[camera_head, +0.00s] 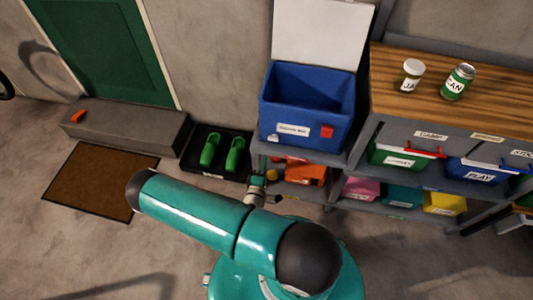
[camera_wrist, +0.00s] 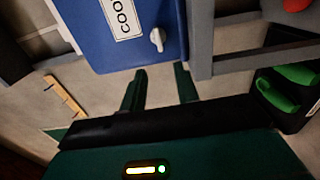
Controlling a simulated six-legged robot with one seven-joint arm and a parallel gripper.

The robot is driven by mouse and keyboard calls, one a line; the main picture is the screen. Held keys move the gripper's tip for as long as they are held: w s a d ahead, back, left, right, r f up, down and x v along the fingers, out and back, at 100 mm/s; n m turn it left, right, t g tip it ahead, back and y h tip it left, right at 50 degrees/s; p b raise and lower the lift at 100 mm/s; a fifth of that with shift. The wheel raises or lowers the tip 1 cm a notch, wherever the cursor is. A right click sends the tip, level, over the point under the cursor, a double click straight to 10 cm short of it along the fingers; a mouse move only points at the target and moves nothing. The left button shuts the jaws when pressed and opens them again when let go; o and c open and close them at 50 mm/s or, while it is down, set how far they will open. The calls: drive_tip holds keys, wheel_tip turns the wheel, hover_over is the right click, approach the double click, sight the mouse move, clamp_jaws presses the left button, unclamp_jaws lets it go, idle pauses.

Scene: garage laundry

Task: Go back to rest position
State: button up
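My gripper (camera_wrist: 160,70) shows in the wrist view with its two dark green fingers apart and nothing between them. A blue surface with a white label reading "COO" (camera_wrist: 122,12) and a pale knob lies just beyond the fingertips. I cannot tell whether they touch it. In the head view my teal arm reaches across the lower middle. The gripper end is small there, in front of the low shelf, and its fingers are hard to make out. No marker of a rest position shows.
A blue box (camera_head: 280,118) with its white lid (camera_head: 322,35) raised stands on the shelf unit. A wooden worktop (camera_head: 410,105) holds a jar (camera_head: 410,75) and a can (camera_head: 457,82). Green shoes (camera_head: 235,155) lie on a black tray left. A brown mat (camera_head: 100,182) and open floor are farther left.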

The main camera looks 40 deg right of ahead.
drive_tip(key=shift+v, duration=1.2)
drive_tip(key=shift+w, duration=0.15)
